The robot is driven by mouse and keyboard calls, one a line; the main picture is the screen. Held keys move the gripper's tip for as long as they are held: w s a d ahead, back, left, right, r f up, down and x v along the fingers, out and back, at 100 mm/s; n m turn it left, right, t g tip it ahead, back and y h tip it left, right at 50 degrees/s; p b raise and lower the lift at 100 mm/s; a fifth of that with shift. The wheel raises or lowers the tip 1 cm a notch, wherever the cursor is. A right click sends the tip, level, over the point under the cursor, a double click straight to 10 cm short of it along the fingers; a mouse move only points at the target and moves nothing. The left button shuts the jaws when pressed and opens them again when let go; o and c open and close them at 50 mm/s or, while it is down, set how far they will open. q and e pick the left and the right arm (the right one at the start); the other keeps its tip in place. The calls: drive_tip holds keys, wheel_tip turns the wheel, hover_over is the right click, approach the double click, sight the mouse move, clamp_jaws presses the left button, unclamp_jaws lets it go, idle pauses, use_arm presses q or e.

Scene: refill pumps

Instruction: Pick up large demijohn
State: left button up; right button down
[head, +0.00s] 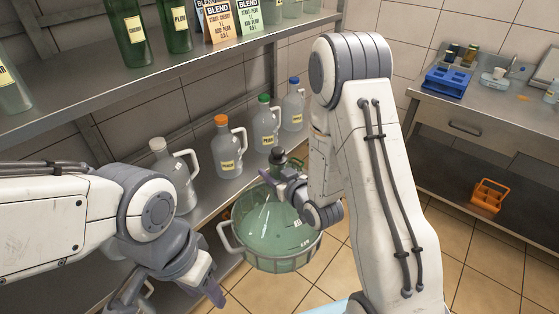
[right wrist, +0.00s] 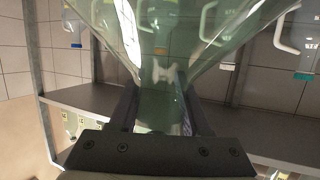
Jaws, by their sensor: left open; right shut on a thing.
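The large demijohn (head: 268,222) is a wide green glass vessel with a dark stopper (head: 279,157) and a pale basket with side handles around its lower part. My right gripper (head: 287,180) is shut on its neck, just below the stopper. In the right wrist view the fingers close on both sides of the green glass neck (right wrist: 160,108). The demijohn looks upright in front of the shelf edge, with floor tiles around it; what is under its base is hidden. My left gripper (head: 170,292) is open and empty, left of the demijohn at the bottom of the head view.
Several handled jugs stand on the middle shelf, including an orange-capped one (head: 229,150) and a green-capped one (head: 264,125). Green bottles (head: 128,35) and blend cards (head: 218,20) are on the upper shelf. A steel table (head: 470,120) stands right, an orange carrier (head: 488,196) beneath.

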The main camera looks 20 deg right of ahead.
drive_tip(key=s+a+f+n+g+y, duration=0.25)
drive_tip(key=a+n+g+y, duration=0.2)
drive_tip(key=a, duration=0.25)
drive_tip(key=s+a+f+n+g+y, duration=0.2)
drive_tip(key=a+f+n+g+y, duration=0.15)
drive_tip(key=a+n+y, duration=0.2)
wheel_tip(320, 180, up, 9)
drive_tip(key=w+a+m+t+h, duration=0.2)
drive_tip(key=m+t+h, duration=0.6)
drive_tip(key=m+h, duration=0.4)
drive_tip(key=shift+a+m+t+h, duration=0.3)
drive_tip(key=shift+m+h, duration=0.1)
drive_tip(key=shift+h, duration=0.3)
drive_tip(key=shift+w+d, duration=0.1)
drive_tip(key=shift+d+f, duration=0.1)
drive_tip(key=shift+f, duration=0.1)
